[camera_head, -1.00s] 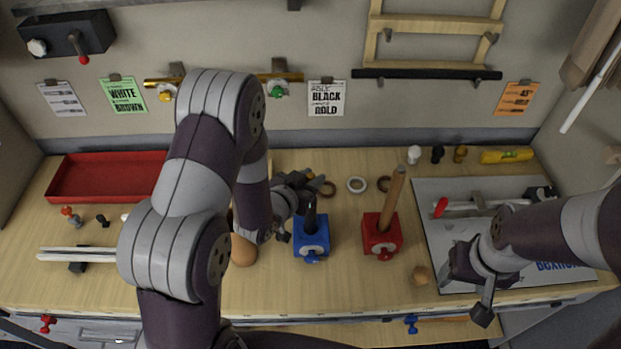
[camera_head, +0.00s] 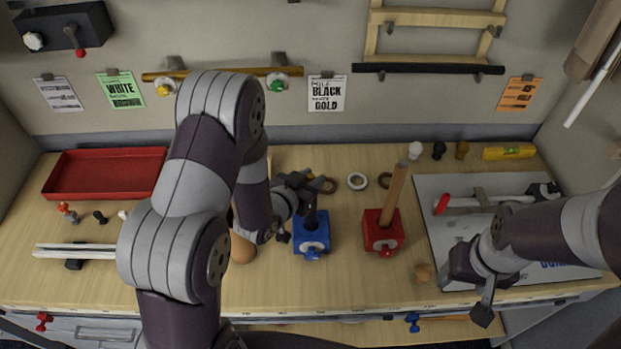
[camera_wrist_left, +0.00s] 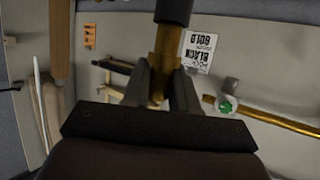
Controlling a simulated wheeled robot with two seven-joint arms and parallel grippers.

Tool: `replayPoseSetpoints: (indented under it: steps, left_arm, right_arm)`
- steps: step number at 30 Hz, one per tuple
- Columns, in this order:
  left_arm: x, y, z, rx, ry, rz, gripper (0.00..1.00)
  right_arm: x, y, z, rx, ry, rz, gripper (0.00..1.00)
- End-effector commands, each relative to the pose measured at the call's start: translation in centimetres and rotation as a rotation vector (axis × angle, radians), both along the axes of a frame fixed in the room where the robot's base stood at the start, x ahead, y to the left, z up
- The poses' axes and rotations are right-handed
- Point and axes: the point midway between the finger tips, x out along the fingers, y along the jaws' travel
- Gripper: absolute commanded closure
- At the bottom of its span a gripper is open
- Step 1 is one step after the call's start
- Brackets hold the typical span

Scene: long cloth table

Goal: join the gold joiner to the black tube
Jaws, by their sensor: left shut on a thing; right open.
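My left gripper (camera_head: 309,190) is shut on the gold joiner (camera_wrist_left: 165,45), seen between its fingers in the left wrist view. The black tube (camera_head: 311,219) stands upright in the blue vise (camera_head: 312,243), directly below the left gripper. In the left wrist view, the end of the black tube (camera_wrist_left: 174,10) meets the joiner in line; how far one sits in the other I cannot tell. In the head view the joiner is hidden by the gripper. My right gripper (camera_head: 468,298) is open and empty over the front edge of the grey board.
A red vise (camera_head: 382,240) holding a wooden rod (camera_head: 396,190) stands right of the blue vise. A brown rounded object (camera_head: 243,248) sits beside my left arm. A red tray (camera_head: 105,175) lies at the back left. Rings (camera_head: 357,181) lie behind the vises.

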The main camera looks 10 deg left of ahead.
Motion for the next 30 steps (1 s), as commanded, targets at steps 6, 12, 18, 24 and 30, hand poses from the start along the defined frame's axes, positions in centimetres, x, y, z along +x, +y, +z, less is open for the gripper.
replayPoseSetpoints:
  steps: [6,12,18,24,30]
  left_arm:
    - [0.0,0.0,-0.7,0.000,-0.001,0.000,1.00]
    - [0.0,0.0,-1.2,0.000,-0.001,0.000,1.00]
    - [0.0,0.0,-1.7,0.000,-0.001,0.000,1.00]
    - [0.0,0.0,-2.2,0.000,-0.001,0.000,1.00]
    - [0.0,0.0,-2.6,0.000,-0.001,0.000,1.00]
  right_arm:
    - [0.0,0.0,-0.7,0.000,0.000,0.000,0.37]
    - [0.0,0.0,-1.1,0.000,0.000,0.000,0.37]
    - [0.0,0.0,-1.6,0.000,0.000,0.000,0.37]
    - [0.0,0.0,-2.1,0.000,0.000,0.000,0.37]
    - [0.0,0.0,-2.5,0.000,0.000,0.000,0.37]
